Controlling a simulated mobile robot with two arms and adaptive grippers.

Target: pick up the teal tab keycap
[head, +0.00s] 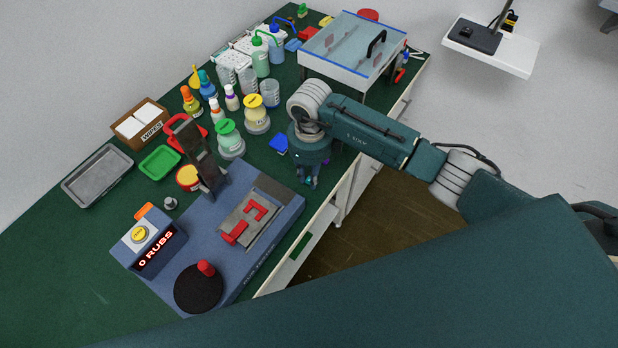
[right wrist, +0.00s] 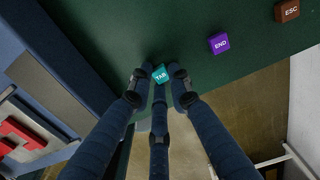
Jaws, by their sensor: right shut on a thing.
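The teal TAB keycap (right wrist: 161,74) shows between the fingertips of my right gripper (right wrist: 158,84) in the right wrist view, with its lettered face visible. The three dark blue fingers are shut on it, near the edge of the green tabletop. In the head view my right gripper (head: 309,180) points down over the table's front edge, right of the blue rubbing tester. The keycap is tiny there, mostly covered by the fingers. I cannot tell whether it is clear of the table. My left gripper is not in view.
A purple END keycap (right wrist: 219,43) and a brown ESC keycap (right wrist: 287,11) lie nearby on the green table. The blue tester (head: 215,245) with red clamps stands to the left. Bottles and a clear-lidded box (head: 352,45) stand farther back.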

